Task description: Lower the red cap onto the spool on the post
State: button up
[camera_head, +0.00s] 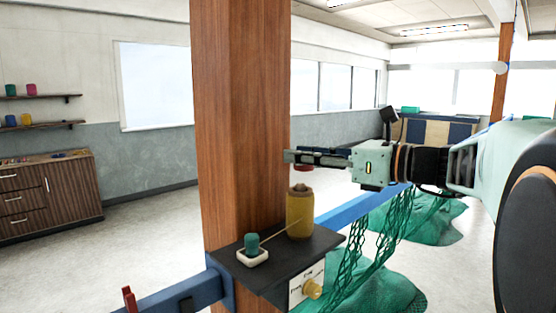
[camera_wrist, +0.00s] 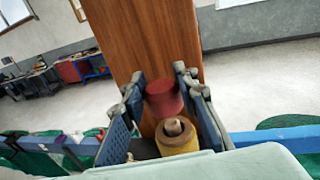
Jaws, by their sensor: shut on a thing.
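The red cap (camera_head: 303,168) hangs just under my gripper (camera_head: 291,157) in the head view, mostly hidden behind the fingers. In the wrist view the red cap (camera_wrist: 164,98) sits between the two fingers, which are shut on it. The yellow spool (camera_head: 299,214) stands upright on a dark shelf (camera_head: 262,273) fixed to the wooden post (camera_head: 240,110). A brown round stub tops the spool. The cap is above the spool with a small gap in the head view. In the wrist view the spool (camera_wrist: 180,142) shows nearer the camera than the cap, its stub uncovered.
A white dish (camera_head: 252,258) with a teal spool (camera_head: 251,242) stands on the shelf, left of the yellow spool. A thin rod slants between them. A blue rail (camera_head: 365,205) and green nets (camera_head: 390,225) lie behind and right. The wooden post rises close behind the shelf.

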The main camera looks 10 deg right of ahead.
aim_at(300, 183)
jog(key=shift+w+a+r, duration=0.1)
jog(key=shift+w+a, duration=0.1)
jog(key=shift+a, duration=0.05)
jog(key=shift+f+b, duration=1.35)
jog(key=shift+f, duration=0.1)
jog(key=shift+r+p, duration=0.1)
jog(key=shift+p, duration=0.4)
jog(key=shift+f, duration=0.25)
dwell(0.5)
jog(key=shift+f+b, duration=0.35)
jog(key=shift+f, duration=0.1)
jog(key=o, duration=1.1)
